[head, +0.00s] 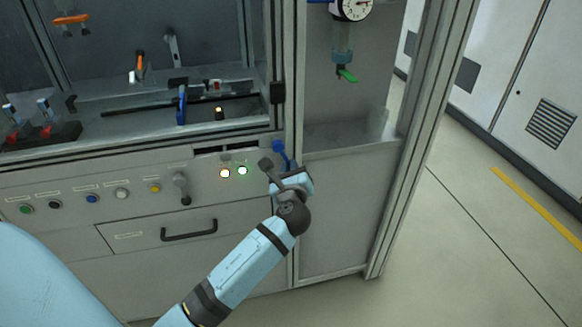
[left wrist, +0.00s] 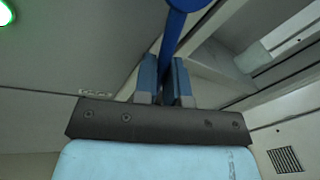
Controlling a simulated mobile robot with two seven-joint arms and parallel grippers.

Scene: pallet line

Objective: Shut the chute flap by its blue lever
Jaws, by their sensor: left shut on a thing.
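The blue lever (head: 278,147) stands on the right part of the machine front, by the upright post; its upper part shows above my left gripper. My left gripper (head: 288,168) is shut on the lever. In the left wrist view the lever (left wrist: 176,28) comes down from the top edge and passes between the two fingertips (left wrist: 166,72). The lower part of the lever is hidden by the fingers and hand. I cannot clearly make out the chute flap itself. My right gripper is not in view.
Left of the lever are lit buttons (head: 242,170), a grey handle knob (head: 181,188) and a drawer with a black pull (head: 189,230). A framed bay with a dial gauge (head: 355,8) and green-handled valve (head: 347,75) stands right. The floor farther right is clear.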

